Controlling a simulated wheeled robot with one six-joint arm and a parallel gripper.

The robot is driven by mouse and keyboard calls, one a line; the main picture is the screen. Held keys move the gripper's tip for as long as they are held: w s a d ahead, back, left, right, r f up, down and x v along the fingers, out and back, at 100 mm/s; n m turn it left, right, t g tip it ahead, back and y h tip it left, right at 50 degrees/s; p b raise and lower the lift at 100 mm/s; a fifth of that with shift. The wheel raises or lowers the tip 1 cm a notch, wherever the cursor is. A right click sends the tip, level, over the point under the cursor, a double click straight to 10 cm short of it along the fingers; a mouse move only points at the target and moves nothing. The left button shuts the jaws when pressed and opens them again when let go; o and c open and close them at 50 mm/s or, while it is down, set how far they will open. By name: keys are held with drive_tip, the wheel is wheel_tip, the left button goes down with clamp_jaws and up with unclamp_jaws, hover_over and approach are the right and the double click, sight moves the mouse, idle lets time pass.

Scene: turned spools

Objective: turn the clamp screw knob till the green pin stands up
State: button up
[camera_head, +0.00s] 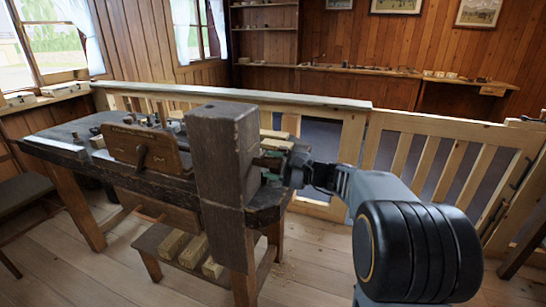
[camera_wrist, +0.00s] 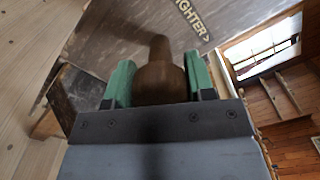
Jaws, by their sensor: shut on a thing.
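The clamp screw knob (camera_wrist: 160,80) is a rounded brown wooden knob with a narrower neck. In the wrist view it sits between the green fingers of my gripper (camera_wrist: 160,77), which are shut on it from both sides. Behind it is a grey-brown wooden face (camera_wrist: 125,30) with lettering that ends in "IGHTER". In the head view my gripper (camera_head: 273,164) reaches in from the right, beside a thick dark upright post (camera_head: 225,150) at the bench end. The post partly hides the grip there. I cannot make out the green pin in either view.
The dark workbench (camera_head: 75,147) runs left of the post, with a brown wooden board (camera_head: 150,146) and several small items on it. A lower shelf holds pale wood blocks (camera_head: 193,250). A slatted wooden railing (camera_head: 440,160) stands close behind my arm. The floor in front is clear.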

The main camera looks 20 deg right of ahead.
drive_tip(key=shift+d+m+p, duration=0.1)
drive_tip(key=shift+m+p, duration=1.05)
drive_tip(key=shift+m, duration=0.05)
drive_tip(key=shift+f+m+p, duration=0.15)
drive_tip(key=shift+m+p, duration=0.85)
drive_tip(key=shift+m, duration=0.1)
drive_tip(key=shift+f, duration=0.1)
drive_tip(key=o, duration=0.7)
drive_tip(key=shift+o, duration=0.8)
drive_tip(key=shift+d, duration=0.15)
drive_tip(key=shift+o, duration=0.3)
drive_tip(key=shift+r, duration=0.2)
drive_tip(key=shift+s, duration=0.1)
drive_tip(key=p+v, duration=0.1)
drive_tip(key=v, duration=1.2)
drive_tip(key=shift+s+d, duration=0.2)
drive_tip(key=shift+s, duration=0.05)
